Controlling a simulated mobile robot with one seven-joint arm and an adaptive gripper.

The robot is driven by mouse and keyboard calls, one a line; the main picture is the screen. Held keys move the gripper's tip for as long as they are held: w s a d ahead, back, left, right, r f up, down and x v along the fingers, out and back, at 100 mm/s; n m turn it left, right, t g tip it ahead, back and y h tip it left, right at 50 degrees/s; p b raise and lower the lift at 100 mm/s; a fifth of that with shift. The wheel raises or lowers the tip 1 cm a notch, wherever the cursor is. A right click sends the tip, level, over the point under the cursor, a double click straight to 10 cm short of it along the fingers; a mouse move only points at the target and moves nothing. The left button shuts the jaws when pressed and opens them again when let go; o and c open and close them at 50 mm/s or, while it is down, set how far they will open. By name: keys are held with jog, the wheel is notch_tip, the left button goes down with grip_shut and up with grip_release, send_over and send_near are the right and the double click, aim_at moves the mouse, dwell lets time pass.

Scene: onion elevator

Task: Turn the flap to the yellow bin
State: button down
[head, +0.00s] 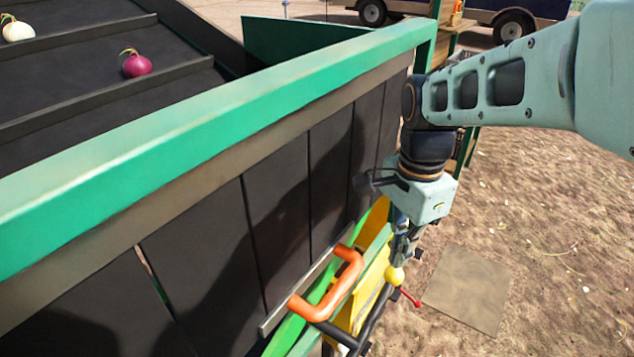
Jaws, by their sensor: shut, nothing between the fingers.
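My gripper (400,254) points down with its fingers shut, just above a round yellow knob (394,275). I cannot tell whether it touches the knob. The knob sits at the upper end of a dark bar (373,316) that runs down to the left. Yellow surfaces (378,268) show behind the bar, perhaps part of the yellow bin, mostly hidden. A bright green strip (326,300) lies between them and the dark panels. I cannot make out the flap itself or which way it is turned.
An orange handle (340,284) sticks out left of the knob, and a small red-tipped lever (411,298) right of it. A green-railed wall (200,140) fills the left. Behind it, a red onion (136,64) and a white onion (17,29) lie on a dark slatted belt. Open ground is at right.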

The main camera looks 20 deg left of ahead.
aim_at(390, 291)
jog(key=shift+f, duration=0.1)
jog(key=shift+f+b, duration=4.2)
jog(key=shift+f, duration=1.4)
jog(key=shift+s+d+f, duration=0.15)
jog(key=shift+s+f, duration=0.1)
jog(key=shift+f, duration=0.15)
jog(key=s+d+r+p, duration=0.1)
jog(key=d+r+p, duration=0.2)
jog(key=d+r, duration=0.1)
jog(key=shift+s+d+r+p, duration=0.15)
jog(key=shift+d+r+p, duration=0.2)
jog(key=shift+r, duration=0.3)
jog(key=shift+a, duration=0.15)
